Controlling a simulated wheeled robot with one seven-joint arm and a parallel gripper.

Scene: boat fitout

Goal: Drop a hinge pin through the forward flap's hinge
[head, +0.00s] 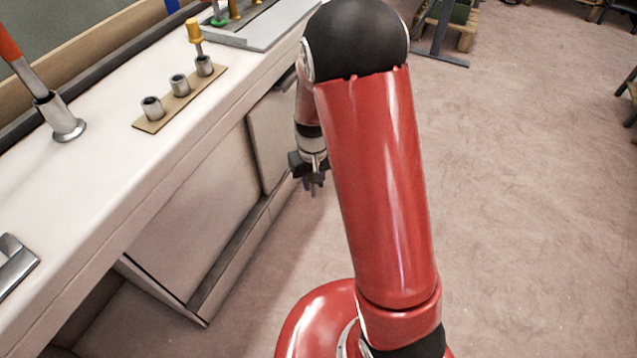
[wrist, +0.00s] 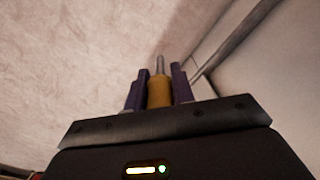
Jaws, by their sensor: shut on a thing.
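My gripper (head: 314,184) hangs beside the front of the white counter, below its top, partly hidden behind my red arm. In the wrist view my gripper (wrist: 159,92) is shut on a pin with a yellow head (wrist: 160,92). Its thin grey shank (wrist: 159,66) points away from the palm, clear of any surface. On the counter, a tan strip (head: 150,124) carries three grey metal sockets. Another yellow-headed pin (head: 195,32) stands upright in the far socket (head: 204,66); the middle (head: 180,85) and near (head: 152,107) sockets are empty. I cannot tell which part is the forward flap's hinge.
An orange-handled rod stands in a flared metal base (head: 66,122) on the counter (head: 110,185). A grey tray (head: 262,30) with coloured pegs lies at the far end. A metal bracket (head: 14,264) sits at the near left. The floor (head: 530,200) to the right is open.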

